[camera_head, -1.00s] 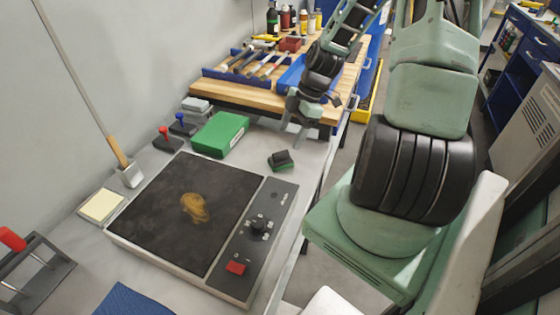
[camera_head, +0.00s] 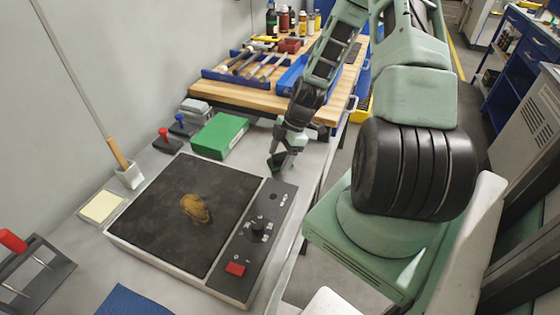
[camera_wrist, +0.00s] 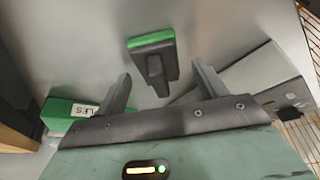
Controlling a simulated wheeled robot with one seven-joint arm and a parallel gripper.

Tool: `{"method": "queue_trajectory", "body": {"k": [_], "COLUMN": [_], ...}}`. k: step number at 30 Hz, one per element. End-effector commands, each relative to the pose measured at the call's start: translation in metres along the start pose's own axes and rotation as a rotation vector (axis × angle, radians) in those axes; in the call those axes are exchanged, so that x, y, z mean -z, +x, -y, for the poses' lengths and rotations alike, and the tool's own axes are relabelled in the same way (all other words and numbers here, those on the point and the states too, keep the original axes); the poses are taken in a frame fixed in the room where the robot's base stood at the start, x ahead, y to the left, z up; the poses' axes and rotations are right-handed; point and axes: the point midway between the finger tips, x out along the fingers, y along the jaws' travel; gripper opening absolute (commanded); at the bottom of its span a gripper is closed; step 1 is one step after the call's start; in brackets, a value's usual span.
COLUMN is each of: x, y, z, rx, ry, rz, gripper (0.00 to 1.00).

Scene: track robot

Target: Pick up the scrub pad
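The scrub pad (camera_wrist: 150,41) is a green block with a dark upright handle (camera_wrist: 157,76). It lies on the grey bench just behind the hot plate's control panel. In the head view my gripper (camera_head: 284,152) is right above it and largely hides it. In the wrist view my gripper (camera_wrist: 161,74) is open, with one finger on each side of the handle and space between finger and handle. The fingers do not appear to touch the pad.
A dark hot plate (camera_head: 160,225) with a brown stain (camera_head: 194,208) stands in front. A green box (camera_head: 220,135) lies to the left of the pad. A wooden-topped workbench (camera_head: 250,95) with tools is behind. The bench's right edge is close by.

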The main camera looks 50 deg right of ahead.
Motion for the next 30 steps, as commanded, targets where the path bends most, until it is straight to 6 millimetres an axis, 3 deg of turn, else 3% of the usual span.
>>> {"method": "queue_trajectory", "body": {"k": [1, 5, 8, 17, 30], "x": [0.000, 0.000, 0.000, 0.003, 0.032], "y": [0.000, 0.000, 0.000, -0.008, -0.079], "z": [0.000, 0.000, 0.000, -0.001, -0.001], "rx": [0.000, 0.000, 0.000, -0.003, -0.004], "ry": [0.000, 0.000, 0.000, 0.001, 0.000], "rz": [0.000, 0.000, 0.000, 0.000, 0.001], "gripper": [0.60, 0.24, 0.18, 0.18, 0.18]}}
